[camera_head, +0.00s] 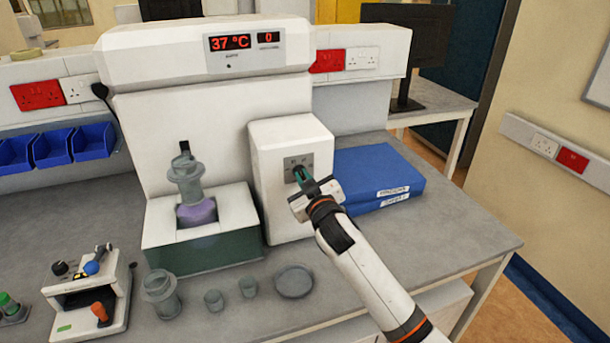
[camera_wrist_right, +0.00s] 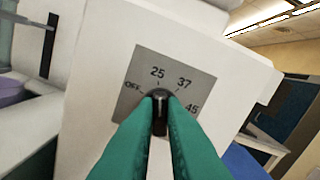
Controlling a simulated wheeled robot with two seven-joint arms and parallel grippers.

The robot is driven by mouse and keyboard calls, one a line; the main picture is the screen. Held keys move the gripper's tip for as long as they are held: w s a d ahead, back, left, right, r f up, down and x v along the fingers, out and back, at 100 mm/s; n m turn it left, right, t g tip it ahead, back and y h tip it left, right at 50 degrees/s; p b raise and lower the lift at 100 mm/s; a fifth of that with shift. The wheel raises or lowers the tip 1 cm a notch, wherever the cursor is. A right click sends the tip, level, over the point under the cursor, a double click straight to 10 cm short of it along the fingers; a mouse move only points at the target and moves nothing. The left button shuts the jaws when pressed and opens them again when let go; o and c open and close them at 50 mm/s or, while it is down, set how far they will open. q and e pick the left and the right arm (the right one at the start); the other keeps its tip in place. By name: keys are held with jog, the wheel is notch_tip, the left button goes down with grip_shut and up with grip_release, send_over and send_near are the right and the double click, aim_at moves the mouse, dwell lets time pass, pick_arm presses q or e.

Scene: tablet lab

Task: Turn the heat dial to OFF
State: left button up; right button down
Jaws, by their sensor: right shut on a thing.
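The heat dial (camera_wrist_right: 160,112) is a black knob on a grey plate (camera_wrist_right: 178,72) marked OFF, 25, 37 and 45. The plate is on the front of a white box, and OFF is at the left of the dial in the right wrist view. My right gripper (camera_head: 301,175) reaches the plate, and its green fingers (camera_wrist_right: 160,118) are shut on the knob from both sides. The fingers hide much of the knob, so I cannot tell which mark it points to. The red display (camera_head: 230,42) above reads 37 °C. My left gripper is not in view.
A glass vessel with purple liquid (camera_head: 196,212) stands in a bath on the left. A jar (camera_head: 161,292), small cups and a round dish (camera_head: 293,281) stand in front. The bench's right front is clear.

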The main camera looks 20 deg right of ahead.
jog(key=n+p, duration=0.1)
jog(key=n, duration=0.4)
jog(key=shift+n+p, duration=0.3)
jog(key=shift+p, duration=0.05)
jog(key=n+p, duration=0.1)
jog(key=n, duration=0.3)
jog(key=shift+a+f+n, duration=0.1)
jog(key=shift+f+n, duration=0.05)
jog(key=shift+n, duration=0.15)
jog(key=c, duration=1.5)
grip_release()
jog(key=s+b, duration=0.2)
jog(key=s, duration=1)
jog(key=shift+d, duration=0.2)
